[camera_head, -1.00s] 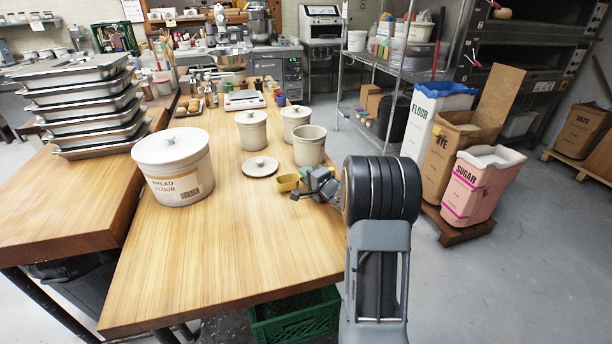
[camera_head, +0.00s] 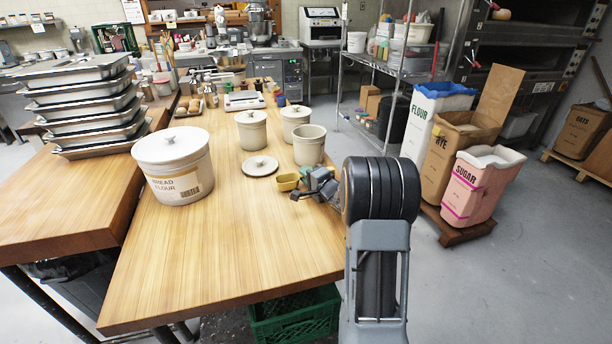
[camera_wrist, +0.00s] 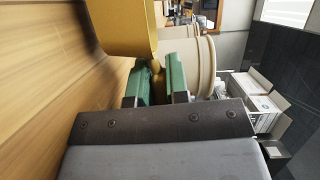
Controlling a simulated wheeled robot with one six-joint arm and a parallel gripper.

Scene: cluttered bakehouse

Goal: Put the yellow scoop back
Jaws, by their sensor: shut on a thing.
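The yellow scoop (camera_head: 287,182) is low over the wooden table's right side, in front of an open cream crock (camera_head: 309,146). I cannot tell whether it touches the table. My gripper (camera_head: 303,181) is shut on it. In the wrist view the scoop's bowl (camera_wrist: 125,28) fills the top left, and its handle runs between the green fingers of my gripper (camera_wrist: 157,72). A crock (camera_wrist: 207,66) shows just beyond the fingers. A round lid with a knob (camera_head: 260,167) lies flat on the table, left of the scoop.
Two lidded crocks (camera_head: 253,131) (camera_head: 294,122) stand behind the lid. A large bread flour tub (camera_head: 173,168) stands to the left. The front of the wooden table (camera_head: 220,255) is clear. Flour, rye and sugar bins (camera_head: 484,192) stand on the floor at right.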

